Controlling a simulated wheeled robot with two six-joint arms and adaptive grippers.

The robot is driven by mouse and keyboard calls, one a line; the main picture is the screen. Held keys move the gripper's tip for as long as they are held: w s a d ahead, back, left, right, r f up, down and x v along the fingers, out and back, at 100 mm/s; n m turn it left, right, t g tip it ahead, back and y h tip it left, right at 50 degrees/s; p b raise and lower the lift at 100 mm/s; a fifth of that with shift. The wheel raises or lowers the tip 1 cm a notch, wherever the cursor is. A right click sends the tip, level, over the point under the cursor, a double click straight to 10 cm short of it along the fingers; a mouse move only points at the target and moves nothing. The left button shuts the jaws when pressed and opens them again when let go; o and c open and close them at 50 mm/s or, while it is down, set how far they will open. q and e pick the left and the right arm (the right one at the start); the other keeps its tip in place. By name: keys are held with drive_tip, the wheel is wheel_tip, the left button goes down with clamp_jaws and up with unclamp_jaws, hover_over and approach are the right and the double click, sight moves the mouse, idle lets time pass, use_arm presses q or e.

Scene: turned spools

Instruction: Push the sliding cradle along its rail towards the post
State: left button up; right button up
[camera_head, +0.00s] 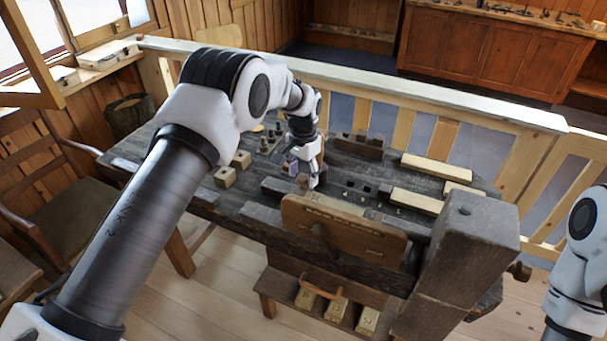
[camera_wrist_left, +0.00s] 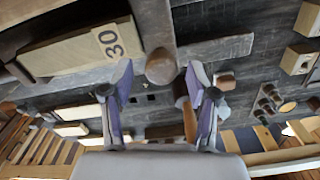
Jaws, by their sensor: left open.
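My left gripper (camera_head: 308,182) is low over the middle of the dark workbench; its fingers stand apart in the left wrist view (camera_wrist_left: 158,85). Between and just beyond the fingertips there is a rounded brown wooden end (camera_wrist_left: 160,67), at the tip of a dark bar. I cannot tell whether the fingers touch it. A dark rail-like strip (camera_wrist_left: 215,48) lies beside it; the strip also shows left of the gripper in the head view (camera_head: 277,189). I cannot tell for sure which piece is the sliding cradle or the post. My right gripper is out of view.
A pale block marked 30 (camera_wrist_left: 75,52) is close to the gripper. Small wooden blocks (camera_head: 225,177) and dark spools (camera_head: 264,144) stand left on the bench. Pale bars (camera_head: 415,201) lie right. An upright brown board (camera_head: 345,235) and thick dark timber (camera_head: 470,240) stand in front.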

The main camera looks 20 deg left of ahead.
use_arm(q)
wheel_tip(320, 180, up, 12)
drive_tip(key=shift+f, duration=0.2)
drive_tip(key=shift+w, duration=0.1)
